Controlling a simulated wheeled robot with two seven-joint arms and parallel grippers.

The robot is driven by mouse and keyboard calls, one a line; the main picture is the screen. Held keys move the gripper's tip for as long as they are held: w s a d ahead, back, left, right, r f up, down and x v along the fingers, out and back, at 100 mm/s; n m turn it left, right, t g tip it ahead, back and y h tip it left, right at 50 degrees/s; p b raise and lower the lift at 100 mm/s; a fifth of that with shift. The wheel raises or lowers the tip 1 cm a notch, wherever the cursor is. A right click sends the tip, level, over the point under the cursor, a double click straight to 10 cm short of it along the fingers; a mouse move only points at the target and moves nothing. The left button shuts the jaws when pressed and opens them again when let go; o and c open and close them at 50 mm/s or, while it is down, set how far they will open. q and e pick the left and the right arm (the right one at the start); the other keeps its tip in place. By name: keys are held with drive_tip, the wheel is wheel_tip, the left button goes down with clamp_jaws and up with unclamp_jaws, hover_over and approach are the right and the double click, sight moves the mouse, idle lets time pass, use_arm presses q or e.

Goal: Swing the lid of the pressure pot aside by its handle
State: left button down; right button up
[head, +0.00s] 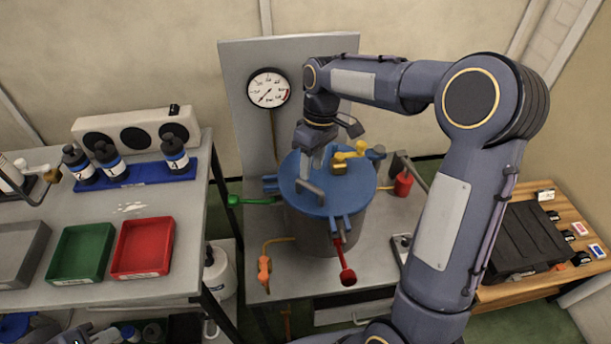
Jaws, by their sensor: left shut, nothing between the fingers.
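The pressure pot (315,240) is a grey cylinder with a round blue lid (345,205), seated level on its top. A grey bar-like handle (311,188) stands on the lid's left part. My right gripper (318,158) reaches down over the lid at this handle; its fingers overlap the handle, so I cannot tell whether they grip it. A yellow valve (345,156) sits on the lid's far side. A red-knobbed lever (347,275) hangs at the front. My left gripper (85,336) is shut and empty at the bottom left edge, partly cut off.
A pressure gauge (268,87) is on the panel behind the pot. Green (235,200), orange (264,268) and red (403,183) valve handles surround it. The left table holds bottles, a green bin (80,252) and a red bin (143,248). A black case (510,240) lies at right.

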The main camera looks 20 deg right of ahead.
sight(309, 184)
drive_tip(key=shift+s+a+f, duration=0.15)
drive_tip(key=shift+a+f, duration=0.05)
drive_tip(key=shift+f, duration=0.9)
drive_tip(key=shift+s+a+f, duration=0.1)
drive_tip(key=shift+a+f, duration=0.05)
drive_tip(key=shift+f, duration=0.9)
clamp_jaws()
